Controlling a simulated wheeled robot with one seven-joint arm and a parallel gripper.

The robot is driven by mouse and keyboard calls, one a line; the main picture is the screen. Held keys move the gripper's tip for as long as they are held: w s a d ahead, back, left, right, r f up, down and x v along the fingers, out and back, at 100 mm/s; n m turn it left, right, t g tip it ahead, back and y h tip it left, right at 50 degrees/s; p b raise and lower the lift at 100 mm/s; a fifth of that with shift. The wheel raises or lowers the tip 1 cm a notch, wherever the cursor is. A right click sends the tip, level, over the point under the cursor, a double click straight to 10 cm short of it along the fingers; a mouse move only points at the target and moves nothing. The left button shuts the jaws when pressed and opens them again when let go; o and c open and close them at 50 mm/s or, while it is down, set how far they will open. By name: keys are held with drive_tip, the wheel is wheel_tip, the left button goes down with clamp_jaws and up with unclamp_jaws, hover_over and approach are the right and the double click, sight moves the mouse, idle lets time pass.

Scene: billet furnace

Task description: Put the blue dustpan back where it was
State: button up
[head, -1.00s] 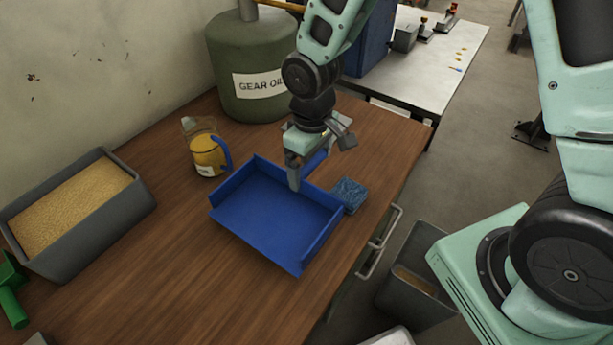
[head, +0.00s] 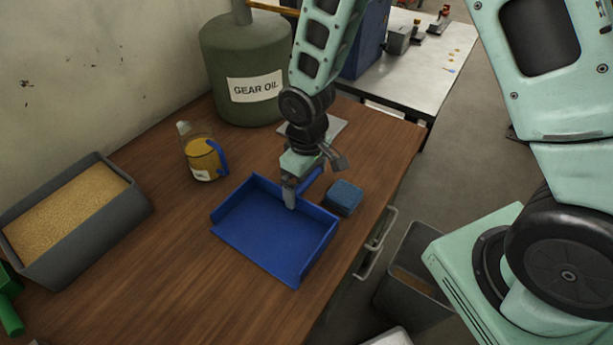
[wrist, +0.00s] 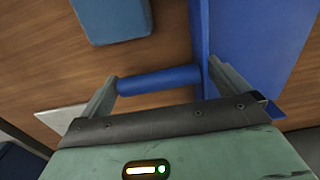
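The blue dustpan (head: 270,238) is level at or just above the wooden table, open side toward the lower left. Whether it touches the wood I cannot tell. Its handle (head: 312,180) points toward the upper right. My gripper (head: 313,180) is over the handle side. In the wrist view, one finger is against the inner face of the pan's back wall (wrist: 201,35) and the other is at the handle's free end. The handle (wrist: 158,80) spans the gap between them, so my gripper is clamped lengthwise on the dustpan.
A blue sponge (head: 344,197) lies close right of the dustpan. A jug (head: 203,158) with yellow contents stands behind left. A grey bin of grain (head: 75,215), a green tool (head: 8,300) and a gear oil drum (head: 250,60) flank it.

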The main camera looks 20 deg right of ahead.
wheel_tip(320, 180, up, 12)
drive_tip(key=b, duration=0.1)
drive_tip(key=s+a+r, duration=0.1)
drive_tip(key=s+r, duration=0.1)
drive_tip(key=s, duration=0.7)
drive_tip(key=s+a+r+n, duration=0.1)
drive_tip(key=s+a+r, duration=0.1)
drive_tip(key=s, duration=0.7)
drive_tip(key=shift+s+a+r+y, duration=0.3)
drive_tip(key=shift+s+r, duration=0.1)
drive_tip(key=shift+r, duration=0.35)
